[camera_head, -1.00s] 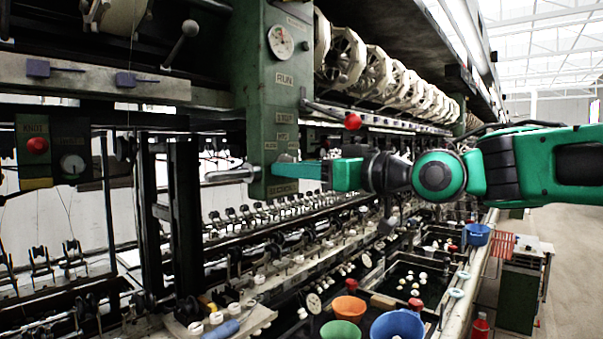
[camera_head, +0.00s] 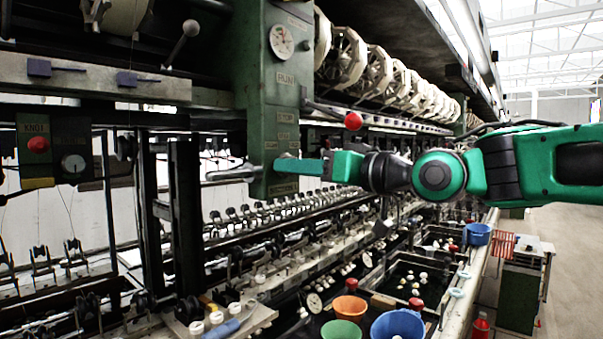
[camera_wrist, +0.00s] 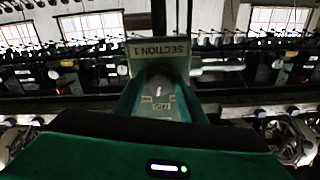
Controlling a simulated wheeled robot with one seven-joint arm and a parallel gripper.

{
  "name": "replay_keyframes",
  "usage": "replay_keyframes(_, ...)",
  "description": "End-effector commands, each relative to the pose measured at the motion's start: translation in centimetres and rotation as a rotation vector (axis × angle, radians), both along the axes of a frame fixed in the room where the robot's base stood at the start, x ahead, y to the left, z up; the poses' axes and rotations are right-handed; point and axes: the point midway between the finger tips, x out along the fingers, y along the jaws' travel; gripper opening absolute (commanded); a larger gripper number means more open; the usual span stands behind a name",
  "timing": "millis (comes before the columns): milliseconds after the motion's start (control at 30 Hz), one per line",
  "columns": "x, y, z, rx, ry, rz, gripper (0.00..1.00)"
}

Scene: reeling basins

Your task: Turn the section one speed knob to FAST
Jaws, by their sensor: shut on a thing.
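The section one speed knob shows in the wrist view as a dark grey knob (camera_wrist: 158,82) with a small pale mark. It sits beside the SECTION 1 plate (camera_wrist: 158,50), which reads upside down there. My gripper (camera_wrist: 160,88) is shut on the knob, one green finger on each side. In the head view my gripper (camera_head: 282,165) reaches from the right to the lower part of the green column (camera_head: 270,120), just above its SECTION 1 plate (camera_head: 284,188). The fingers hide the knob there. Small labels near the knob are too blurred to read, so its setting is unclear.
A red-ended lever (camera_head: 353,121) sticks out just above my gripper. A grey handle (camera_head: 232,174) lies left of the column. A second panel with a red button (camera_head: 38,144) hangs at far left. Orange (camera_head: 349,307), green and blue bowls stand below.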

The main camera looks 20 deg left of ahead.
Motion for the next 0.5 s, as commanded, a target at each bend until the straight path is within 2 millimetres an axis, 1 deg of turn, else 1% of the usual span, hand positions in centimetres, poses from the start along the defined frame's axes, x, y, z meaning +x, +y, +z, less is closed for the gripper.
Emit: replay_keyframes(500,0.24,-0.2,0.03,0.161,0.386,-0.008,0.14)
